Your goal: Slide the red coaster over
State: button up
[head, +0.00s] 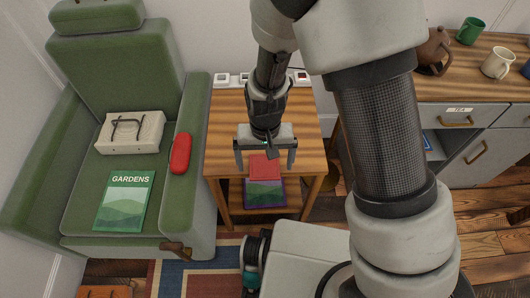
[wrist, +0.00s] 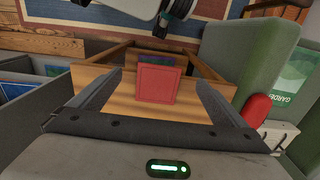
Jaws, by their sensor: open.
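The red coaster (head: 265,168) is a flat red square near the front edge of the small wooden side table (head: 223,120). In the wrist view the coaster (wrist: 158,84) lies between my two fingers and apart from both. My gripper (head: 265,168) is open above the table, one finger to each side of the coaster. In the wrist view my gripper (wrist: 158,88) shows its fingers spread wide with nothing held. The gap between fingertips and tabletop is hard to judge.
A green armchair (head: 190,200) stands close on the left, with a red case (head: 181,154) on its arm. A purple-edged book (head: 264,194) lies on the table's lower shelf. A wooden-topped cabinet (head: 450,85) with mugs stands right. Small white boxes (head: 222,78) line the table's back.

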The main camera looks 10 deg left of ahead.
aim_at(265, 179)
notch_tip(265, 179, down, 7)
jog(key=shift+r+b, duration=0.1)
jog(key=shift+b, duration=0.65)
jog(key=shift+c, duration=0.3)
jog(key=c, duration=1.1)
